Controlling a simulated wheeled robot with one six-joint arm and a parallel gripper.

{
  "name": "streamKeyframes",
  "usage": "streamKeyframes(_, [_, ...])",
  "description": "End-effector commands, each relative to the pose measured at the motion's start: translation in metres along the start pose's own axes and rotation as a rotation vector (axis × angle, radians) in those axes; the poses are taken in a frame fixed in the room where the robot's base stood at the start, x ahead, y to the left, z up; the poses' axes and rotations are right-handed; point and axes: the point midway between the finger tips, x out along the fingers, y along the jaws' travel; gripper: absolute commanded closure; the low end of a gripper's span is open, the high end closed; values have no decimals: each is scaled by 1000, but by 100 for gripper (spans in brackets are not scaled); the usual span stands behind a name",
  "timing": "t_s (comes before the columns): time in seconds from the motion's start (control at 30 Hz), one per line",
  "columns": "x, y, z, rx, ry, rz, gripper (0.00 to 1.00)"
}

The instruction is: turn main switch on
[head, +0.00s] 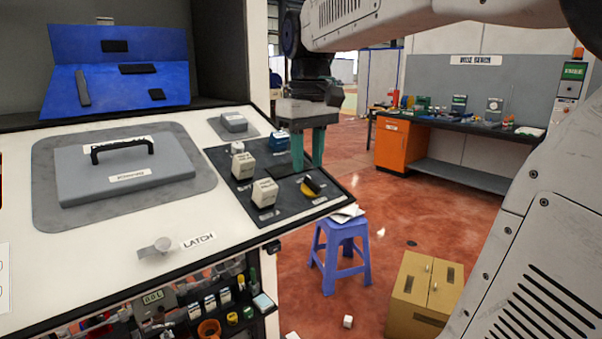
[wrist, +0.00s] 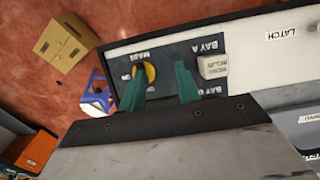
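The main switch (head: 310,187) is a yellow round base with a black handle, near the right end of the dark control panel. In the wrist view, the switch (wrist: 149,72) shows beside a MAIN label and is partly hidden behind my left-hand green finger. My gripper (head: 307,163) is open, its two green fingers pointing down near the back of the panel, apart from the switch in the head view. In the wrist view, the gap between the fingers (wrist: 160,66) is empty and lies a little right of the switch.
White blocks (head: 264,193) stand on the panel (head: 285,212) left of the switch. A metal latch (head: 155,249) and a grey lid (head: 122,178) with a black handle are farther left. A blue stool (head: 340,252) and a cardboard box (head: 424,294) stand on the floor at right.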

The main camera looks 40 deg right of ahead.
Motion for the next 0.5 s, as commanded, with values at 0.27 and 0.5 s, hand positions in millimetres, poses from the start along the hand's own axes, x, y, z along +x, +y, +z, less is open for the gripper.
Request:
streamKeyframes(0.27, [-15, 41, -36, -9, -21, -8, 67])
streamKeyframes(0.5, [20, 41, -36, -10, -23, -8, 67])
